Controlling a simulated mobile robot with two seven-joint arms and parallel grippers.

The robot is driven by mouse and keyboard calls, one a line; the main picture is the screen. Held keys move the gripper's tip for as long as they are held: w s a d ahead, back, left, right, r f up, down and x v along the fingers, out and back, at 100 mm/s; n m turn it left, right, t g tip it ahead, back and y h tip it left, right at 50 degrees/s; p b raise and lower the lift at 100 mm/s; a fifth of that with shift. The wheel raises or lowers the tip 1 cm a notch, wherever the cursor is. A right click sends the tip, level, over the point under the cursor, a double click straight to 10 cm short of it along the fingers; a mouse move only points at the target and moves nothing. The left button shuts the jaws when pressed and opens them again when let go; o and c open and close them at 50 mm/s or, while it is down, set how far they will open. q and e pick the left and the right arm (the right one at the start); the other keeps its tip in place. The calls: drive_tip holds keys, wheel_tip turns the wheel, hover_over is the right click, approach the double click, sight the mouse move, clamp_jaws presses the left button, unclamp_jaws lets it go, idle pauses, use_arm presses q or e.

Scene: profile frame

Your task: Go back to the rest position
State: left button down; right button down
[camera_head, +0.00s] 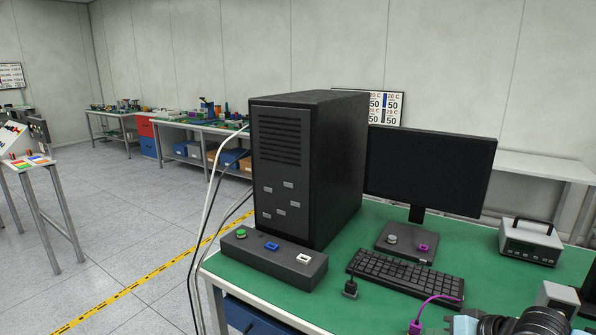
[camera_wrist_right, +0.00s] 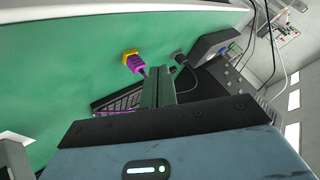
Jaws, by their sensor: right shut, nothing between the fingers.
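My right gripper (camera_wrist_right: 158,72) shows in the right wrist view with its two fingers together and nothing between them. It points over the green table top (camera_wrist_right: 60,60). A purple plug (camera_wrist_right: 136,65) with a yellow piece (camera_wrist_right: 130,54) at its end lies beyond the fingertips, to the left. A black plug (camera_wrist_right: 178,57) lies to the right of the fingertips. In the head view part of my right arm (camera_head: 540,322) shows at the bottom right corner; its fingers cannot be made out there. My left gripper is in neither view.
On the table (camera_head: 256,275) stand a black computer tower (camera_head: 335,170), a port box (camera_head: 275,262), a monitor (camera_head: 430,170), a keyboard (camera_head: 405,277) and a handled meter (camera_head: 530,242). The purple plug (camera_head: 415,327) and black plug (camera_head: 350,288) lie near the keyboard. Cables hang left of the tower.

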drive_tip(key=s+a+f+n+t+y, duration=0.1)
drive_tip(key=s+a+f, duration=0.2)
drive_tip(key=a+f, duration=0.3)
drive_tip(key=s+a+f+n+t, duration=0.15)
drive_tip(key=s+a+f, duration=0.25)
drive_tip(key=f, duration=0.4)
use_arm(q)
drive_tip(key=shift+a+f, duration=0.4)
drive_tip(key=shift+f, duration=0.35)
use_arm(e)
drive_tip(key=s+d+f+h, duration=0.1)
drive_tip(key=s+f+h, duration=0.1)
drive_tip(key=s+f, duration=0.4)
drive_tip(key=s+d+f+h, duration=0.1)
drive_tip(key=s+f+h, duration=0.1)
drive_tip(key=s+f, duration=0.4)
drive_tip(key=s+n, duration=0.1)
drive_tip(key=s, duration=0.4)
drive_tip(key=shift+s+d+g+h, duration=0.2)
drive_tip(key=shift+d+g+h, duration=0.1)
drive_tip(key=shift+d+g, duration=0.1)
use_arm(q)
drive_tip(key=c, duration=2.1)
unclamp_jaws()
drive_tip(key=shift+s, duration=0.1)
